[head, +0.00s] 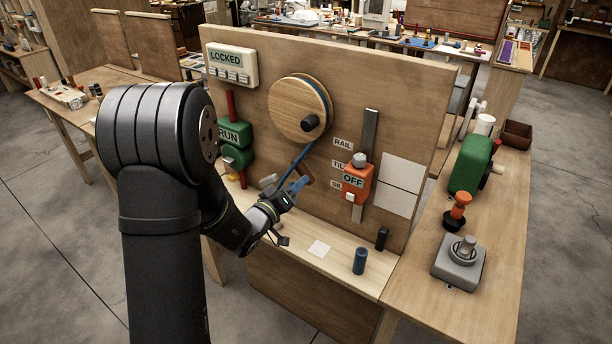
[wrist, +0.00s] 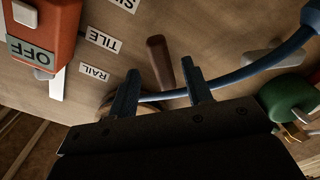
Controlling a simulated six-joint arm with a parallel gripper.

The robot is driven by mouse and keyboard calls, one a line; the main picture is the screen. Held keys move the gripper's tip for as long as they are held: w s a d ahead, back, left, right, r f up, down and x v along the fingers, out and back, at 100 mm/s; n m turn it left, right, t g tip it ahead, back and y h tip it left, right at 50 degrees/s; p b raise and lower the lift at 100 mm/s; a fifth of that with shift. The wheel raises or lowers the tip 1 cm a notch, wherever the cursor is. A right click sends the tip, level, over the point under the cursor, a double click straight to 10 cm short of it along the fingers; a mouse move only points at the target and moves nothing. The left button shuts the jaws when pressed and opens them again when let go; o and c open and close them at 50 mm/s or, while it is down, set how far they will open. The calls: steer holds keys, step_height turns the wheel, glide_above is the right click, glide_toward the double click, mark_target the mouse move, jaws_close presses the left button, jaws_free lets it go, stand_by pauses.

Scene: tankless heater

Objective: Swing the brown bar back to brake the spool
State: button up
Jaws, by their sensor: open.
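The brown bar (wrist: 158,58) shows in the wrist view, tilted, against the wooden board. In the head view a short piece of the brown bar (head: 306,170) shows just beyond my gripper (head: 287,184). In the wrist view my gripper (wrist: 164,77) is open, and the bar appears between its two blue fingers; I cannot tell how deep it sits between them.
An orange OFF box (head: 356,185) sits on a vertical rail (head: 369,130) to the right. The green RUN unit (head: 235,133) and LOCKED panel (head: 231,67) are to the left. A blue cylinder (head: 360,261) and a dark cylinder (head: 381,238) stand on the ledge below.

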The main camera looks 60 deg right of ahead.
mark_target(303, 171)
steer(key=d, duration=0.5)
steer(key=shift+d, duration=0.35)
jaws_close()
